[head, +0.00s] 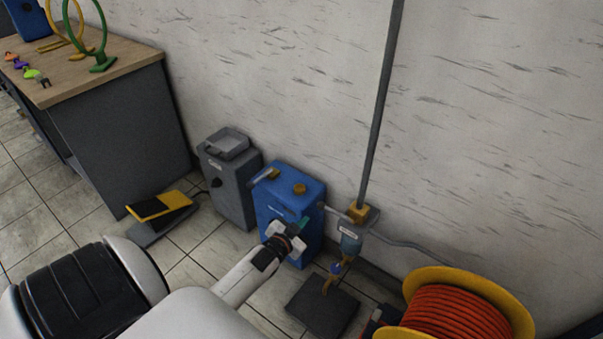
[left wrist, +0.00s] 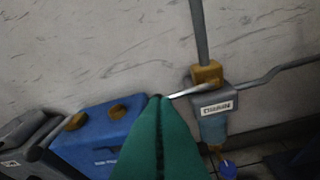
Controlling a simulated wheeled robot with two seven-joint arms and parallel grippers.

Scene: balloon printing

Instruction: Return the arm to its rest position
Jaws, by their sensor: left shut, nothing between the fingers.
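My left arm reaches out from the bottom of the head view toward the wall. My left gripper (head: 302,226) is in front of the blue tank (head: 275,197) and hides part of its front. In the left wrist view its green fingers (left wrist: 158,100) are pressed together with nothing between them. Their tips point toward the gap between the blue tank (left wrist: 85,135) and the labelled drain unit (left wrist: 212,102). I cannot tell whether they touch anything. My right gripper is not in view.
A grey box (head: 232,185) stands left of the tank. A yellow-and-black pedal (head: 160,206) lies on the floor. A vertical pipe (head: 381,105) rises from the drain unit (head: 351,238), above a dark plate (head: 322,305). An orange hose reel (head: 458,310) is lower right; a desk (head: 120,120) is left.

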